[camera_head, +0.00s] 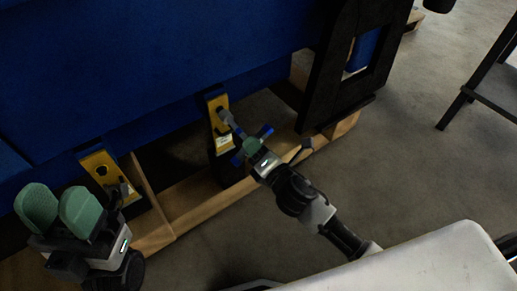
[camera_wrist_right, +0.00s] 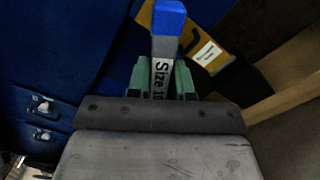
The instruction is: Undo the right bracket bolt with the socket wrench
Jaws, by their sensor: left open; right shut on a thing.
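The right yellow bracket (camera_head: 212,103) stands upright against the blue engine block, with a white label low on it. It also shows in the right wrist view (camera_wrist_right: 222,50). My right gripper (camera_head: 252,147) is shut on the socket wrench (camera_head: 228,119), which has blue ends and a grey shaft. The shaft's far end meets the upper part of the bracket; the bolt is hidden there, and I cannot tell whether the socket sits on it. In the right wrist view the wrench (camera_wrist_right: 163,45) shows a "Size" label between green pads. My left gripper (camera_head: 59,208) is open and empty at lower left.
A second yellow bracket (camera_head: 97,160) stands at left, close to my left gripper. A wooden frame (camera_head: 190,200) runs below the blue block (camera_head: 150,60). A black support (camera_head: 325,80) stands right of the bracket. Open floor (camera_head: 400,150) lies to the right.

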